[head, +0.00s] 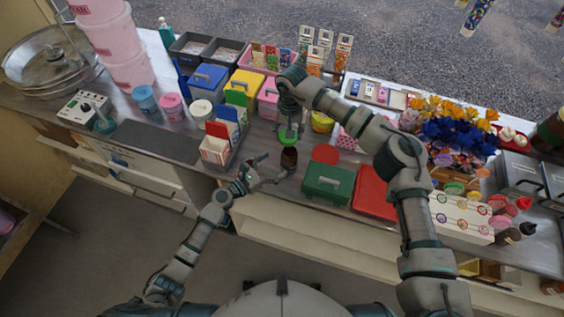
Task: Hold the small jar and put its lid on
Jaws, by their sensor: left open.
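A small dark brown jar (288,158) stands upright near the front edge of the counter. A round green lid (287,139) shows just above it in the head view; I cannot tell whether they touch. My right gripper (288,131) points down from above, its fingertips at the green lid. Its fingers are too small to show whether they grip the lid. My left gripper (266,172) is open and empty, its fingers spread just left of and in front of the jar. It does not appear to hold the jar.
A green box (328,184) and a red box (375,192) stand right of the jar. A red and white carton (215,150) stands to the left. Tubs, bins and sweet boxes crowd the counter behind. Flowers (452,128) stand at right. The counter's front edge is close.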

